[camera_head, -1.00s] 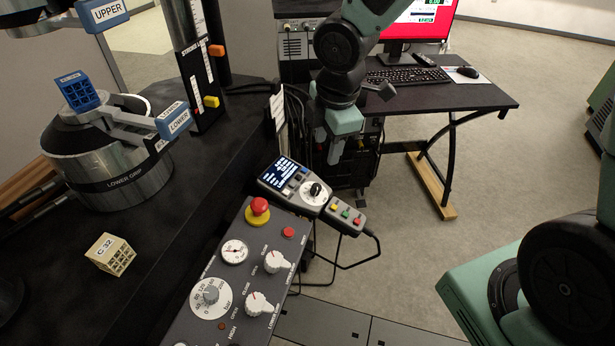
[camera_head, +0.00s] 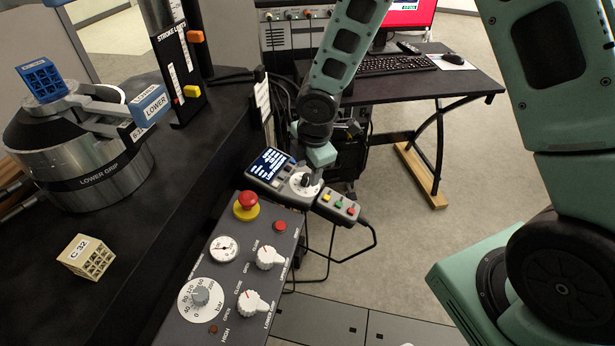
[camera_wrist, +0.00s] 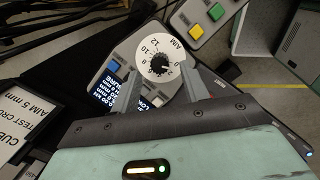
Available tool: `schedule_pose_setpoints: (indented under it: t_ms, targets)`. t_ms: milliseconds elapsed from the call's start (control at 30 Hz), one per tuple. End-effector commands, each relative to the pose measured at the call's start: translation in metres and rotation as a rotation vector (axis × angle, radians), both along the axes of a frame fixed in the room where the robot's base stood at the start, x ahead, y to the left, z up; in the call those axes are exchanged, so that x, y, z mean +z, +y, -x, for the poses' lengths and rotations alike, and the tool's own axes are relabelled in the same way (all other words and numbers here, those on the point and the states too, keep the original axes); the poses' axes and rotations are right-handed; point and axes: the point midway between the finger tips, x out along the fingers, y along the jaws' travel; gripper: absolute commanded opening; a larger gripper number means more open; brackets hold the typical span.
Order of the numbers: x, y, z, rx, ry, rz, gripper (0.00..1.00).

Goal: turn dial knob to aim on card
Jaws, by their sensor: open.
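The dial knob (camera_head: 305,181) is black on a round white dial, on the grey handset beside the control panel. In the wrist view the knob (camera_wrist: 159,66) shows from above, with numbers and the word AIM around it. I cannot tell for sure which mark its pointer meets. My gripper (camera_head: 308,172) is lowered over the dial. In the wrist view its two fingers (camera_wrist: 161,72) stand apart on either side of the knob; contact is not clear. The card (camera_wrist: 25,115) at the left edge of the wrist view reads "AIM 5 mm", upside down and partly cut off.
The handset has a lit screen (camera_head: 271,162) and coloured buttons (camera_head: 338,204). The control panel in front carries a red emergency button (camera_head: 246,205) and white knobs (camera_head: 270,257). A beige lattice cube (camera_head: 86,256) lies on the black bench. A computer desk (camera_head: 430,85) stands behind.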

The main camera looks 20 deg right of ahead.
Motion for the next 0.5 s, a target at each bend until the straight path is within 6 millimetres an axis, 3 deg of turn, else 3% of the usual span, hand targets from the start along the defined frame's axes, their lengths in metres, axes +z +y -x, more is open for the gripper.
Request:
schedule_pose_setpoints:
  t_ms: [200,500]
  targets:
    - [-0.024,0.001,-0.004,-0.001,0.001,0.0,0.45]
    - [-0.027,0.001,-0.005,-0.001,-0.001,0.0,0.45]
